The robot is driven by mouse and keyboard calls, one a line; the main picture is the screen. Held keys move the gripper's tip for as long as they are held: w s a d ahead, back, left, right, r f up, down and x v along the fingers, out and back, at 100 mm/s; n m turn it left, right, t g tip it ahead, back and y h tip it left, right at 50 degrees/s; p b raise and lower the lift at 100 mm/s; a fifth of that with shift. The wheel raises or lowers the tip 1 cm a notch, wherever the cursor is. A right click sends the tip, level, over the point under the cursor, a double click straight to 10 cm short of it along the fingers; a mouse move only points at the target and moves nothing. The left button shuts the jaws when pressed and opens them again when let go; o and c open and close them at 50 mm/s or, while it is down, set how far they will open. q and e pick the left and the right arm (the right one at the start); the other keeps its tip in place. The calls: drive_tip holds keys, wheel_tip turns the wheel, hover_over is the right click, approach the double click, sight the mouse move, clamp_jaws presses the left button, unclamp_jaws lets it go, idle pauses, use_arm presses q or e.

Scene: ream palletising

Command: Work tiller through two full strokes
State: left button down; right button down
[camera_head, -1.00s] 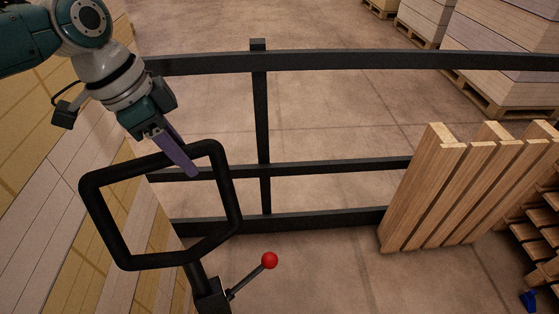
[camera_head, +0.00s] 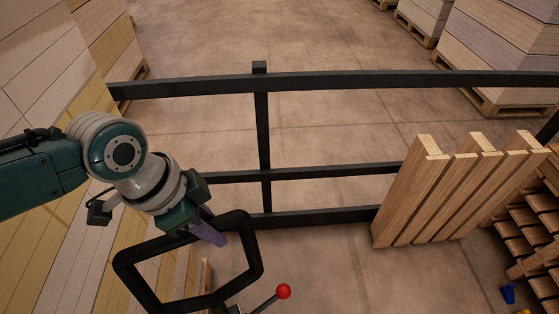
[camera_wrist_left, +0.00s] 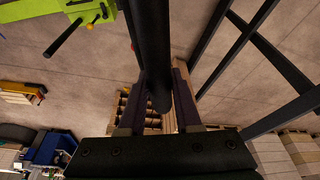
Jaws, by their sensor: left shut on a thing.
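The tiller's lower shaft is cut off by the bottom edge. My left gripper (camera_head: 212,234) is at the loop's upper bar, its purple finger lying against it. In the left wrist view, the black bar (camera_wrist_left: 150,50) runs between the two fingers, which are shut on it. My right gripper is in neither current view.
A black rail fence (camera_head: 262,130) stands just beyond the tiller. Wooden pallets (camera_head: 425,195) lean upright at right. Tall board stacks (camera_head: 50,65) stand close on the left. A bright green part (camera_wrist_left: 75,22) and a blue bin (camera_wrist_left: 50,150) show in the wrist view. Open floor lies behind the rails.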

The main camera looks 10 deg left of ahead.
use_arm(q)
drive_tip(key=s+d+r+p, duration=0.2)
drive_tip(key=s+d+p, duration=0.5)
drive_tip(key=s, duration=0.3)
drive_tip(key=shift+s+d+r+p, duration=0.2)
drive_tip(key=shift+s+d+p, duration=0.15)
drive_tip(key=shift+p, duration=0.25)
drive_tip(key=shift+s, duration=0.15)
drive_tip(key=s+d+p, duration=0.1)
drive_tip(key=s+d, duration=0.1)
drive_tip(key=s, duration=0.1)
drive_tip(key=shift+s+d+r+p, duration=0.15)
drive_tip(key=shift+s+d+p, duration=0.05)
drive_tip(key=shift+p, duration=0.15)
drive_tip(key=shift+c, duration=2)
unclamp_jaws()
drive_tip(key=shift+r, duration=0.15)
